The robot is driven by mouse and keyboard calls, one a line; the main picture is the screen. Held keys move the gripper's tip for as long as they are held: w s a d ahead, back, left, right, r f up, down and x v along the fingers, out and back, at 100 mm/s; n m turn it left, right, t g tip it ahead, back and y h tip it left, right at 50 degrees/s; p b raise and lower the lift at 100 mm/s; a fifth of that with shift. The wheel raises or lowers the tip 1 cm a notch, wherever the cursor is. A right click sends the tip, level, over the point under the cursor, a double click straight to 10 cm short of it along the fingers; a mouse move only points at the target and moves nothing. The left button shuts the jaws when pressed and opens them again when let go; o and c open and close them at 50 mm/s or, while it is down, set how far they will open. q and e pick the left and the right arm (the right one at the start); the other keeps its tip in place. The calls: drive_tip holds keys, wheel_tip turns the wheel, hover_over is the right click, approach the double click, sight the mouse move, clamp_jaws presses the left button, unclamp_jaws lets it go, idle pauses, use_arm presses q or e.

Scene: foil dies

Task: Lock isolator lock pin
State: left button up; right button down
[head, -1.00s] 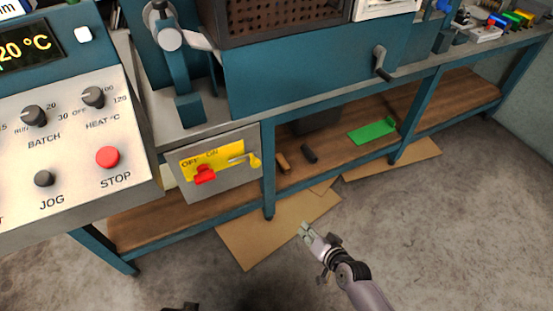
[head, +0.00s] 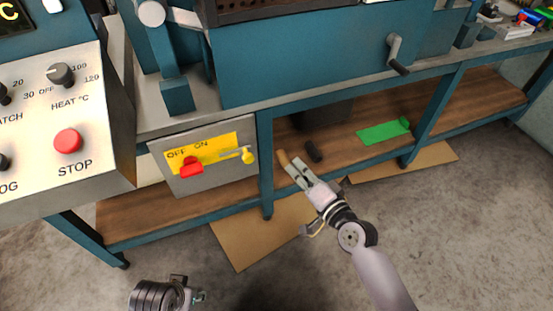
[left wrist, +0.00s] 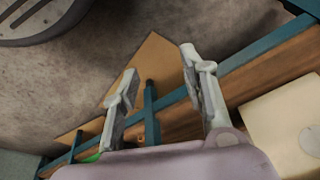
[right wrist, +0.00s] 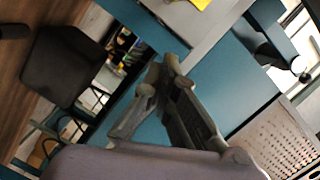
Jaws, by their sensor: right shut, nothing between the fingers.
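The isolator is a grey box (head: 215,184) on the bench front with a yellow OFF/ON plate (head: 220,144). Its red handle (head: 190,167) sits at the OFF end. The lock pin (head: 249,156), with a yellow knob and a grey shaft, lies across the plate's right end. My right gripper (head: 290,165) is shut and empty, to the right of the pin and apart from it in the picture. In the right wrist view its fingers (right wrist: 170,65) are together. My left gripper (head: 198,296) is low, below the isolator; its fingers (left wrist: 160,72) are apart and empty.
A control panel with a red STOP button (head: 67,141) stands at the left. A blue bench leg (head: 266,190) is right of the isolator. The lower shelf holds a dark block (head: 313,151) and a green piece (head: 383,132). Cardboard (head: 235,240) lies on the floor.

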sight(248, 161)
use_arm(q)
drive_tip(key=b+v, duration=0.2)
drive_tip(key=v, duration=0.5)
drive_tip(key=shift+w+r, duration=0.2)
drive_tip(key=shift+r, duration=0.3)
use_arm(e)
drive_tip(key=w+a+f, duration=0.3)
drive_tip(key=w+a, duration=0.4)
drive_tip(key=shift+w+a, duration=0.3)
drive_tip(key=shift+a, duration=0.1)
use_arm(q)
drive_tip(key=shift+a, duration=0.15)
use_arm(e)
drive_tip(key=shift+r, duration=0.1)
drive_tip(key=a, duration=0.1)
drive_tip(key=s+a+p, duration=0.1)
drive_tip(key=a, duration=0.2)
drive_tip(key=shift+s+a+p, duration=0.2)
drive_tip(key=shift+s+p, duration=0.05)
drive_tip(key=shift+p, duration=0.05)
drive_tip(key=shift+s+a, duration=0.1)
drive_tip(key=shift+a, duration=0.3)
use_arm(q)
drive_tip(key=x, duration=0.4)
drive_tip(key=a+x, duration=0.1)
drive_tip(key=x, duration=0.1)
drive_tip(key=shift+s, duration=0.3)
use_arm(e)
drive_tip(key=shift+d, duration=0.1)
